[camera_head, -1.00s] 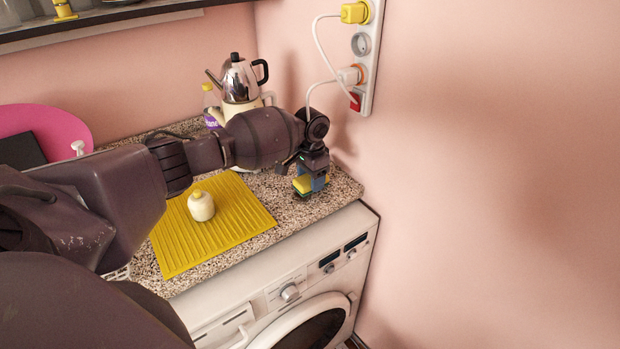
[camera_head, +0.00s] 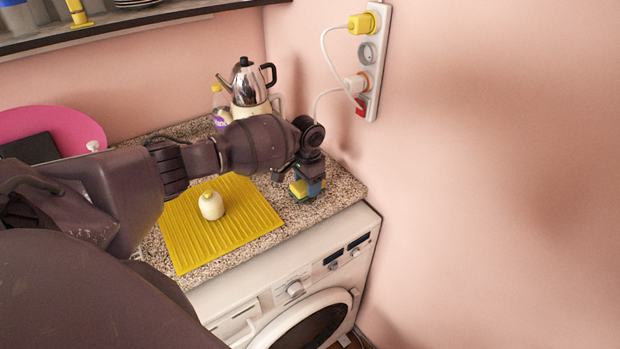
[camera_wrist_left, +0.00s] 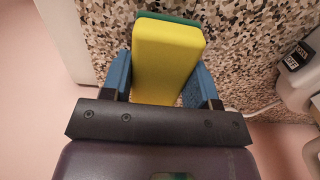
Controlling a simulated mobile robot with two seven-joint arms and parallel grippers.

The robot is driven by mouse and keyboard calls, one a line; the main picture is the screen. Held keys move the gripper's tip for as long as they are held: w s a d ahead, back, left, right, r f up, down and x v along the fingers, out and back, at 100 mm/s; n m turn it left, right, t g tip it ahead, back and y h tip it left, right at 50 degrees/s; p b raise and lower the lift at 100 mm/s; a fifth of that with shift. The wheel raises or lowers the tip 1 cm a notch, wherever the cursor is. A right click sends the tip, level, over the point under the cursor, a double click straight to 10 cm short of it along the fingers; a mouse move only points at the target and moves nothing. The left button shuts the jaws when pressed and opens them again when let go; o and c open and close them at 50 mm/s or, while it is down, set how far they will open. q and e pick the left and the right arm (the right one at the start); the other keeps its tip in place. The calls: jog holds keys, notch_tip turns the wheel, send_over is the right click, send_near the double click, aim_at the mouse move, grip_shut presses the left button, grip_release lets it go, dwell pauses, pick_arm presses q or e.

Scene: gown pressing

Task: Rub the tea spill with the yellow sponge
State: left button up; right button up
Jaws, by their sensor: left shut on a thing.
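My left gripper (camera_head: 308,187) is low over the right end of the speckled countertop (camera_head: 336,186), shut on the yellow sponge (camera_head: 299,187). In the left wrist view the sponge (camera_wrist_left: 168,58) is a yellow block with a green backing, held between the blue fingers of the gripper (camera_wrist_left: 158,82). The sponge is at or just above the counter; I cannot tell whether it touches. I cannot make out the tea spill in either view; the sponge, gripper and arm hide part of the counter. My right gripper is not in view.
A yellow ribbed mat (camera_head: 232,220) with a cream sugar bowl-like pot (camera_head: 211,205) lies left of the gripper. A kettle (camera_head: 249,84) stands behind my arm. A power strip (camera_head: 372,62) with cables hangs on the wall at right. A washing machine (camera_head: 318,280) stands below.

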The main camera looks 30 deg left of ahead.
aim_at(298, 187)
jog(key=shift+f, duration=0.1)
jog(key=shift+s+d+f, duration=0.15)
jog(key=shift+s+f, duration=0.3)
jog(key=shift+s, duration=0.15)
pick_arm(q)
jog(key=shift+f, duration=0.3)
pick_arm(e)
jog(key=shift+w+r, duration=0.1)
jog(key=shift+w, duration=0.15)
pick_arm(q)
jog(key=shift+f, duration=0.25)
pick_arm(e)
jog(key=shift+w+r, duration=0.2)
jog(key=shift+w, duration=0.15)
pick_arm(q)
jog(key=shift+s+a+p, duration=0.3)
jog(key=shift+s+p, duration=0.4)
jog(key=shift+p, duration=0.3)
jog(key=shift+s+a+f+p, duration=0.15)
jog(key=shift+s+a+p, duration=0.15)
jog(key=shift+s, duration=0.5)
jog(key=shift+f, duration=0.1)
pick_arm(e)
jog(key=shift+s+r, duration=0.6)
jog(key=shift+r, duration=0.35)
